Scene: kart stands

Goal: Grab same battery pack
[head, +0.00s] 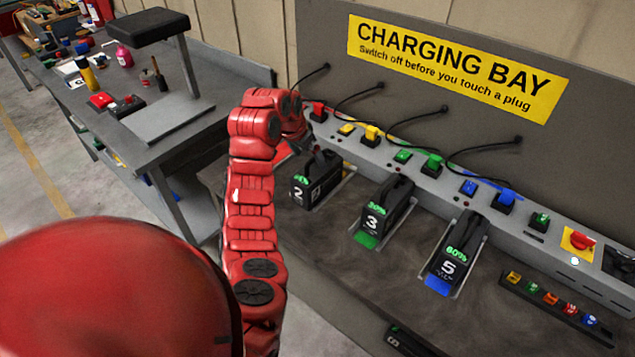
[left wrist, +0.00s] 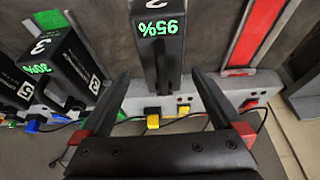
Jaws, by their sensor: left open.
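Black battery pack 2 (head: 317,180) stands in its bay on the charging bench, with a green charge readout. In the left wrist view the pack (left wrist: 157,60) appears upside down and reads 95%. My left gripper (head: 306,143) is at the plug-side end of this pack, mostly hidden by my red arm in the head view. In the left wrist view its two fingers (left wrist: 160,78) are spread, one on each side of the pack, with nothing gripped. Pack 3 (head: 385,208), reading 30%, and pack 5 (head: 457,252), reading 60%, stand to the right. My right gripper is not in view.
A grey power strip (head: 420,180) with coloured plugs and black cables runs behind the packs. A red bay (left wrist: 257,30) beside pack 2 is empty. A red stop button (head: 580,241) is at the right. A grey workbench (head: 200,75) with tools stands left.

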